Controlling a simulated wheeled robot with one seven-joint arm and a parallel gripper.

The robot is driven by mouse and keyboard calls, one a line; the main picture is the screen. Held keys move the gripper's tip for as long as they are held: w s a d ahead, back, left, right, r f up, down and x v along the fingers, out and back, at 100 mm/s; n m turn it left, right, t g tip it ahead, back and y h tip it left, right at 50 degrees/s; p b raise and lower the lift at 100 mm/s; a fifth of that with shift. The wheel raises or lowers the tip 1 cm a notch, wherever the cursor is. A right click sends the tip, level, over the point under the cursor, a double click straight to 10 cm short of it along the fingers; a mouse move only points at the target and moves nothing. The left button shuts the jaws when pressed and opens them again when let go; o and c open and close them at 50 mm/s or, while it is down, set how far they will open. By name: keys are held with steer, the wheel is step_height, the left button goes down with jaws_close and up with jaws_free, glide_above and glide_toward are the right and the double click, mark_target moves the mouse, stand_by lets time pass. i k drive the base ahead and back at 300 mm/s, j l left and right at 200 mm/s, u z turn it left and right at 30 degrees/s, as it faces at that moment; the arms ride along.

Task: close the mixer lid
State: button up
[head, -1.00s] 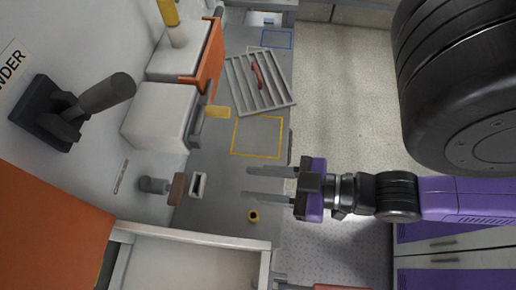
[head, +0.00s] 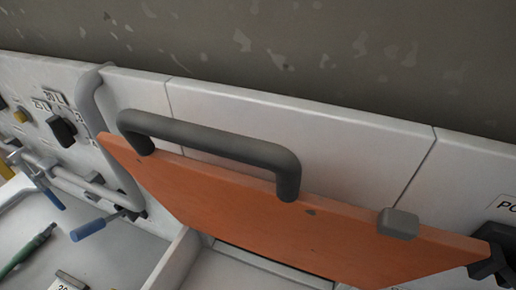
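The orange mixer lid (head: 250,220) fills the middle of the head view. It stands raised and tilted in front of the white wall panel. A dark grey bar handle (head: 215,143) runs along its upper edge. A small grey block (head: 398,224) sits on the lid near its right end. Below the lid, part of a pale open bin (head: 195,262) shows; most of its inside is hidden. My gripper is not in this view.
At left are a dark knob (head: 62,130) on the panel, grey pipes with blue-handled levers (head: 88,230), and a green tool (head: 28,250) on the grey worktop. A dark fitting (head: 495,250) is at the right edge. The white panel (head: 300,140) stands close behind the lid.

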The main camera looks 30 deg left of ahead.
mark_target(356, 247)
steer(key=k+u, duration=0.25)
steer(key=k+j+u, duration=0.5)
steer(key=k, duration=0.1)
